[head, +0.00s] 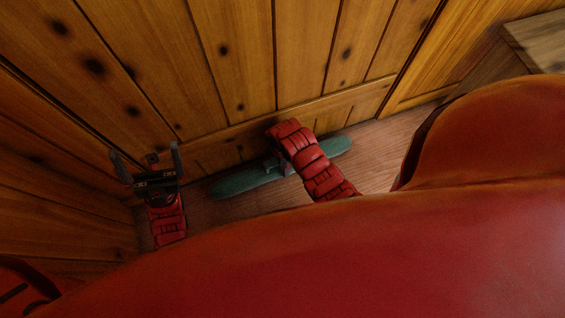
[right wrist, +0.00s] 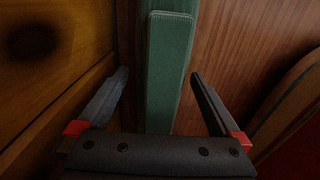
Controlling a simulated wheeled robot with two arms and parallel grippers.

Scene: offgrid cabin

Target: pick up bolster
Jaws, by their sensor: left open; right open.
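The bolster is a long green padded shape (head: 245,181) on the wooden floor, lying along the foot of the plank wall in the head view. My right arm crosses over its middle and hides part of it. In the right wrist view the bolster (right wrist: 169,70) runs between the two fingers of my right gripper (right wrist: 158,85), which is open with a gap on each side. My left gripper (head: 146,160) is open and empty, near the wall corner to the left of the bolster.
The plank wall (head: 240,60) stands close behind the bolster, and another wall meets it at the left. Bare floor (head: 378,145) shows to the right of the bolster. A wooden piece of furniture (head: 540,40) stands at the upper right.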

